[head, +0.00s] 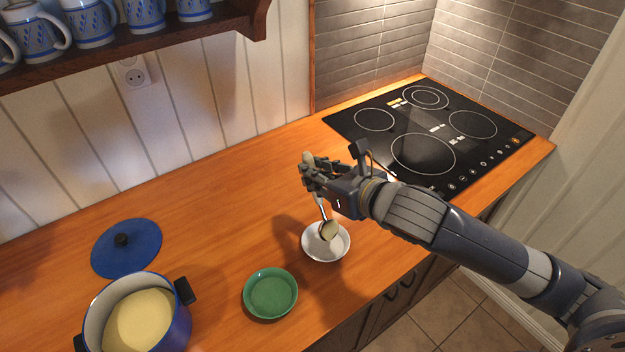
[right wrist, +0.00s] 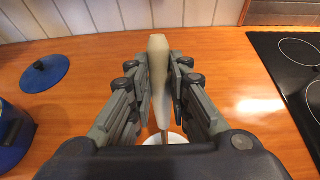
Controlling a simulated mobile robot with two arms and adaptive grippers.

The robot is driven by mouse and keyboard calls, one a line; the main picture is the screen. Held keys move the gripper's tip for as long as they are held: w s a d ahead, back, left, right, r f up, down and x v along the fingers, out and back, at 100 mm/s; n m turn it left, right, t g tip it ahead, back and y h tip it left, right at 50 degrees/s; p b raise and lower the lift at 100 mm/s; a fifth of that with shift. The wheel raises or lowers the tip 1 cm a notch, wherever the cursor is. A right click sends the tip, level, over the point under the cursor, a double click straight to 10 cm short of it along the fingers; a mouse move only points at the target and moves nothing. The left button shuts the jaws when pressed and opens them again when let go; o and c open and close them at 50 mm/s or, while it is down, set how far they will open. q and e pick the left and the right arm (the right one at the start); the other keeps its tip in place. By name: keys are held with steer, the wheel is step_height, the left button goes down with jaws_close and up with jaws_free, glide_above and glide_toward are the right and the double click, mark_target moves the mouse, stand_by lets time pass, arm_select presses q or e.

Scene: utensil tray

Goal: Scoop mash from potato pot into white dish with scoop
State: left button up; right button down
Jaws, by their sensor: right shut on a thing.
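The blue potato pot (head: 181,325) with pale yellow mash (head: 140,318) stands at the lower left of the head view. The white dish (head: 338,252) stands on the counter right of the middle. My right gripper (head: 311,172) is shut on the pale handle of the scoop (right wrist: 158,75). The scoop's head (head: 328,230) hangs down over the white dish, with something pale yellow on it. I cannot tell whether it touches the dish. In the right wrist view the handle stands upright between the fingers, and the dish is mostly hidden. My left gripper is not in view.
A green dish (head: 270,293) stands between the pot and the white dish. A blue lid (head: 127,249) lies behind the pot. A black cooktop (head: 430,130) is at the right. A shelf with mugs (head: 92,22) hangs at the upper left. The counter's middle is clear.

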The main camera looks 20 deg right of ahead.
steer(key=shift+s+d+t+y+b, duration=0.2)
steer(key=shift+s+t+b, duration=0.35)
steer(key=shift+b, duration=0.65)
steer(key=shift+s+d+t+y+b, duration=0.1)
steer(key=shift+s+d+t+b, duration=0.3)
steer(key=shift+b, duration=0.8)
steer(key=shift+s+r+t+b, duration=0.35)
steer(key=shift+s+r+b, duration=0.05)
steer(key=shift+s+b, duration=0.15)
steer(key=shift+s, duration=0.1)
